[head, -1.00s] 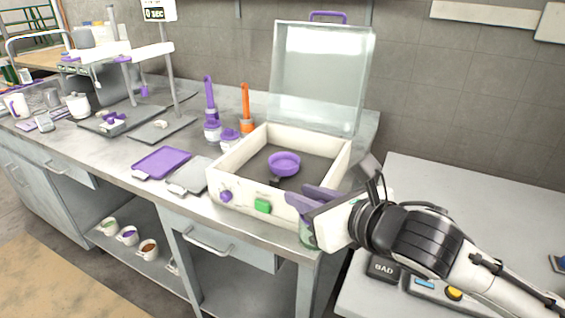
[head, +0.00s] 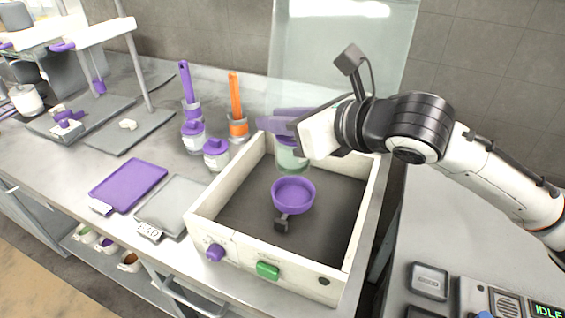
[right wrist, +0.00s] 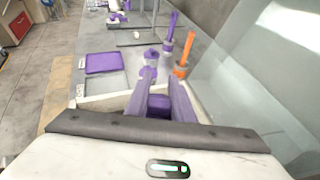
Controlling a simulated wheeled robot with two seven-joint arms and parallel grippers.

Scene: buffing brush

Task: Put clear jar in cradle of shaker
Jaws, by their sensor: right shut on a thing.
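The clear jar (head: 291,159) with greenish contents is held by my right gripper (head: 285,123), which is shut on it. In the right wrist view its purple lid (right wrist: 158,105) shows between the purple fingers. The jar hangs over the open shaker box (head: 342,270), toward its back wall. The purple round cradle (head: 294,196) sits on the dark floor of the shaker, nearer the front than the jar and apart from it in the picture. My left gripper is not in view.
The shaker's clear lid (head: 340,50) stands raised behind it. Purple-lidded jars (head: 216,153), an orange-handled brush (head: 236,100) and a purple-handled brush (head: 186,85) stand left of the shaker. A purple mat (head: 128,185) and a grey mat (head: 176,205) lie at left.

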